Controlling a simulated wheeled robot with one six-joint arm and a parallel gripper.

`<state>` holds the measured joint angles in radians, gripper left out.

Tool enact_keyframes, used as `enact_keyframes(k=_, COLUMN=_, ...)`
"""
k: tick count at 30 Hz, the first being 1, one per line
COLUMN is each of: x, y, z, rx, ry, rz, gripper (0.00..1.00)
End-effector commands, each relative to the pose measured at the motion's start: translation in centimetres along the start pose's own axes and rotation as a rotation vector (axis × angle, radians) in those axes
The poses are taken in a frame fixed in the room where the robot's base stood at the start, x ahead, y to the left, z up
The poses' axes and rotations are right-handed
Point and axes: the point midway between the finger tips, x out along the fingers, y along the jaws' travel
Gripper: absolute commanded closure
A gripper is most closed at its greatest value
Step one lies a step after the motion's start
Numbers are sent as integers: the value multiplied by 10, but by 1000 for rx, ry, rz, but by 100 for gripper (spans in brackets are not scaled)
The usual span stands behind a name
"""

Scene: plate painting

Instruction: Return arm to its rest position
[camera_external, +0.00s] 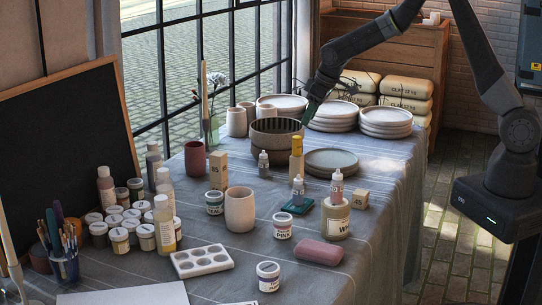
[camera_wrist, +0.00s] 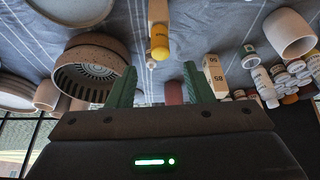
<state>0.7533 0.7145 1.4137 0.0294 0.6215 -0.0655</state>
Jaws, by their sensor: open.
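My gripper (camera_external: 309,112) is in the air over the far part of the table, by the large brown ribbed bowl (camera_external: 277,136) in the external view. In the wrist view my gripper (camera_wrist: 158,86) shows two green fingers spread apart with nothing between them. The wrist picture is upside down. My arm reaches in from the upper right in the external view. Whether the fingers touch anything is not clear, but they appear free.
Stacks of plates (camera_external: 386,121) stand at the far right of the table. A window is at the left, and bags (camera_external: 406,88) lie behind the table.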

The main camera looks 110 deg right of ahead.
Motion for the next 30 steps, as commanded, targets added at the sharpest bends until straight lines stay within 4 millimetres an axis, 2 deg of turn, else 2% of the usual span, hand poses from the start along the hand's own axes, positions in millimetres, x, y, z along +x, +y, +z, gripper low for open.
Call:
enact_keyframes(k=3, x=-20, y=0, z=0, rx=0, ry=4, rz=0, gripper=53)
enact_keyframes(k=4, x=-17, y=0, z=1, rx=0, ry=-1, rz=0, gripper=53)
enact_keyframes(k=9, x=13, y=0, z=1, rx=0, ry=-5, rz=0, gripper=53)
enact_keyframes(k=28, x=109, y=0, z=3, rx=0, ry=0, rz=0, gripper=53)
enact_keyframes(k=30, x=92, y=0, z=-6, rx=-1, ry=6, rz=0, gripper=53)
